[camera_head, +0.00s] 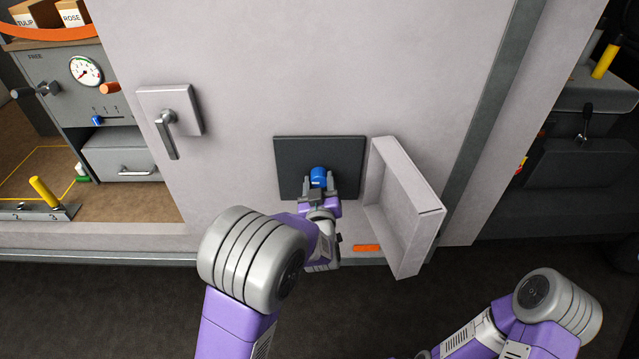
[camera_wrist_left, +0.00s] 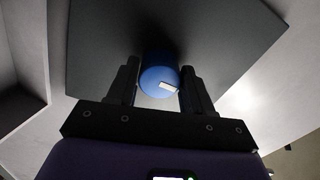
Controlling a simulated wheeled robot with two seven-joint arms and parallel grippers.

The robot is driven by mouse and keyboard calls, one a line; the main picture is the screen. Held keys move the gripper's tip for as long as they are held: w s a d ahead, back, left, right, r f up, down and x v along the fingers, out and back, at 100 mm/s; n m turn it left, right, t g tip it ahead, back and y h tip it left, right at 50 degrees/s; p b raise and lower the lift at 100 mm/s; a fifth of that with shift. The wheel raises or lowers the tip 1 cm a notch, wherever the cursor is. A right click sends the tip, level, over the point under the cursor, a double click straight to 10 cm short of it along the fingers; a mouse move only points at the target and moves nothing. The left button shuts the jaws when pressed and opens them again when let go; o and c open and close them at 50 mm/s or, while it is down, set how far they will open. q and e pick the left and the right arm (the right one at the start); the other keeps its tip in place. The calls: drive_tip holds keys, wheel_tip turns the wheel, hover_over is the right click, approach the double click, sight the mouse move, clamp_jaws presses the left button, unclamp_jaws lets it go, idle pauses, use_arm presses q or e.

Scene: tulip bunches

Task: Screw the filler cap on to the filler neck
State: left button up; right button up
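The blue filler cap (camera_head: 318,177) is at the dark square recess panel (camera_head: 290,155) in the pale wall. My left gripper (camera_head: 318,188) has a finger on each side of the cap. The filler neck is hidden behind the cap. My right arm (camera_head: 550,310) is at the lower right; its gripper is not visible.
An open pale flap (camera_head: 405,205) stands out from the wall just right of the panel. A grey door handle (camera_head: 168,130) is on the left. Open floor lies in front.

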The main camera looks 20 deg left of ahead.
use_arm(q)
drive_tip(key=c, duration=0.6)
drive_tip(key=shift+r+m+p, duration=0.1)
drive_tip(key=shift+m+p, duration=1.25)
drive_tip(key=shift+m, duration=0.45)
drive_tip(key=shift+c, duration=0.2)
drive_tip(key=shift+m+p, duration=0.5)
drive_tip(key=shift+m, duration=0.3)
drive_tip(key=m+p, duration=0.2)
drive_tip(key=m, duration=0.1)
drive_tip(key=shift+m+p, duration=0.65)
drive_tip(key=shift+m, duration=0.45)
